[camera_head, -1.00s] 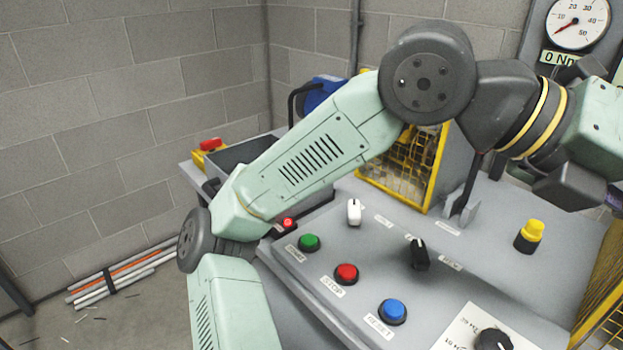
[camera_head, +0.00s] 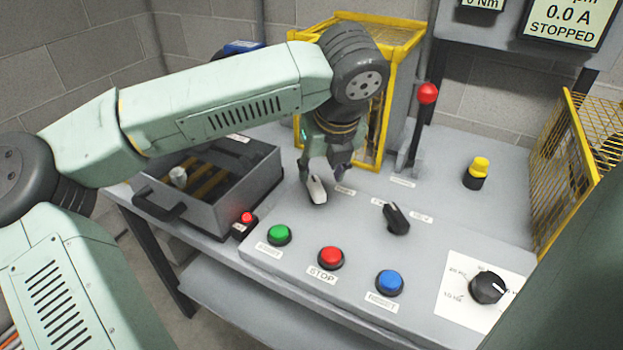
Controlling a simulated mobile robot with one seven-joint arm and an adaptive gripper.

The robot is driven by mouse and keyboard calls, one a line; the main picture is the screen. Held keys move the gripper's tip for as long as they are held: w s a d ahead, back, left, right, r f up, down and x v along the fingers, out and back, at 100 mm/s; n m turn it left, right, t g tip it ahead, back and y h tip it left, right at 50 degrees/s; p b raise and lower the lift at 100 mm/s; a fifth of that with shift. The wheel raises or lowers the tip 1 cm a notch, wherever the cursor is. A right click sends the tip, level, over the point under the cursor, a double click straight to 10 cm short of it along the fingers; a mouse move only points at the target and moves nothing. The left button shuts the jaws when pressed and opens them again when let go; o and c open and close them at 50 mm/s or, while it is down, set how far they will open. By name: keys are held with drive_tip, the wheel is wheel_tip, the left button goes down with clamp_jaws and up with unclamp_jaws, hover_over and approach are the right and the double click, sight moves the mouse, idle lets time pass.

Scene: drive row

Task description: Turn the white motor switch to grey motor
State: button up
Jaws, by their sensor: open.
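The white motor switch (camera_head: 318,191) is a small white lever knob on the sloped grey control panel (camera_head: 340,230), left of a black lever switch (camera_head: 396,219). My gripper (camera_head: 325,172) points down right at the white switch, with its fingers apart. One finger is behind and left of the knob and the other to its right. I cannot tell whether they touch it. The gripper covers the area just behind the knob. The small labels beside the switch are too small to read, and I cannot make out a grey motor.
Green (camera_head: 279,235), red (camera_head: 331,257) and blue (camera_head: 389,282) buttons line the panel front. A dial (camera_head: 488,287) is at right. A yellow cage (camera_head: 408,42) and red-knobbed lever (camera_head: 427,94) stand behind. An open grey drawer box (camera_head: 222,200) is left.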

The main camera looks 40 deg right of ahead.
sight(316, 186)
drive_tip(key=p+x, duration=0.1)
drive_tip(key=x, duration=0.5)
drive_tip(key=shift+w+f, duration=0.1)
drive_tip(key=shift+f, duration=0.1)
clamp_jaws()
idle(0.3)
